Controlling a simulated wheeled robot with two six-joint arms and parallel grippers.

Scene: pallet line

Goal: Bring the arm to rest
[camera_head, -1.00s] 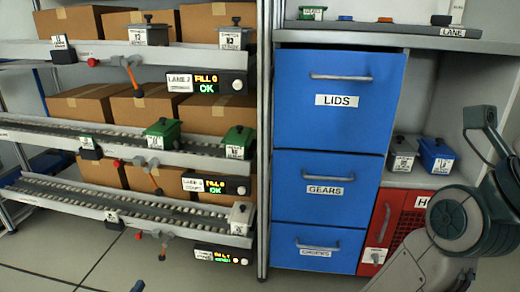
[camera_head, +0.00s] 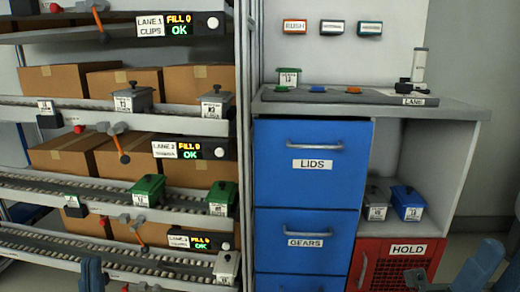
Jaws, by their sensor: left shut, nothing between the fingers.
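Of my left arm, only a dark blue-grey gripper tip (camera_head: 92,274) shows at the bottom edge, left of centre. It is shut and empty, in front of the lowest lane, and the rest of it is cut off by the frame. Part of my right arm shows as blue-grey links at the bottom right, in front of the red HOLD cabinet (camera_head: 408,249). My right gripper is not seen.
A rack of roller lanes (camera_head: 60,187) with cardboard boxes and small lidded bins stands at left. Blue drawers (camera_head: 312,185) are shut. The counter (camera_head: 450,108) above holds coloured lids and a bin. A grey bin (camera_head: 376,203) and a blue bin (camera_head: 408,203) sit in the right shelf.

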